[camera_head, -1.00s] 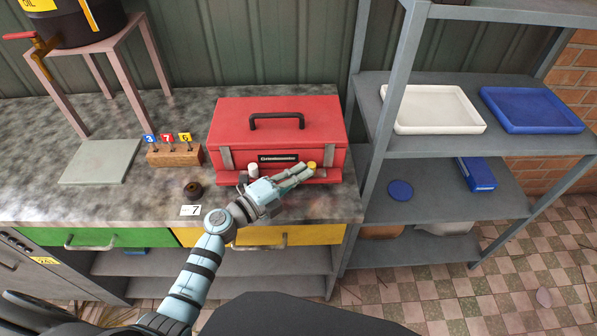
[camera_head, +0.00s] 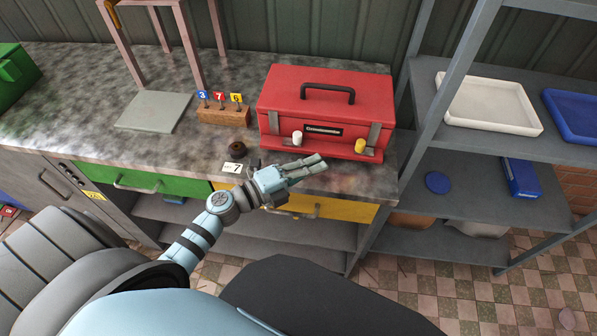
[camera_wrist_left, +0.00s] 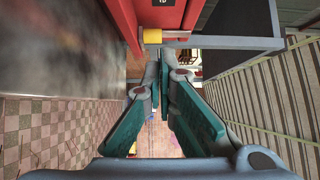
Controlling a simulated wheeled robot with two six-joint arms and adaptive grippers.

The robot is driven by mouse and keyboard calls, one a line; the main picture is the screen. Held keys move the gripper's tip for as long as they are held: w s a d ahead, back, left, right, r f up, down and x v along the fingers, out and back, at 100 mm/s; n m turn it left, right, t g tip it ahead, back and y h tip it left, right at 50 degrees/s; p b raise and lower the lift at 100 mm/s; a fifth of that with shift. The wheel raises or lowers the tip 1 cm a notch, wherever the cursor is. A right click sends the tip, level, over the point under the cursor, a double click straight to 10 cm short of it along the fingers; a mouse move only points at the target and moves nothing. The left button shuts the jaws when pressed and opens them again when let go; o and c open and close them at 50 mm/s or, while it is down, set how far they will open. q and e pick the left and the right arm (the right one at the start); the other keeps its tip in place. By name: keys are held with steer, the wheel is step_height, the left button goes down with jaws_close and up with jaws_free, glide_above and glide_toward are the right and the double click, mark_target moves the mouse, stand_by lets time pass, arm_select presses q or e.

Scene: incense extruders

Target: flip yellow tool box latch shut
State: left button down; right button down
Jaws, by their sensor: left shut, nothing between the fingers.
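The red tool box (camera_head: 325,97) stands on the worktop with its black handle up and its lid down. A yellow-ended latch (camera_head: 360,146) sits low on its front at the right, and a white-ended one (camera_head: 297,138) at the left. I cannot tell whether the yellow latch is flipped shut. My left gripper (camera_head: 323,162) is shut and empty, in front of the box, with its tips left of and below the yellow latch, apparently apart from it. In the left wrist view the yellow end (camera_wrist_left: 152,36) shows just beyond the fingertips (camera_wrist_left: 158,72). My right gripper is out of view.
A grey shelf (camera_head: 440,205) stands close on the right. Yellow drawer (camera_head: 350,210) is below the worktop edge.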

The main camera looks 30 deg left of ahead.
arm_select(q)
steer(key=shift+b+v, duration=0.3)
steer(key=shift+v, duration=1.65)
steer(key=shift+w+a, duration=0.1)
steer(key=shift+w, duration=0.05)
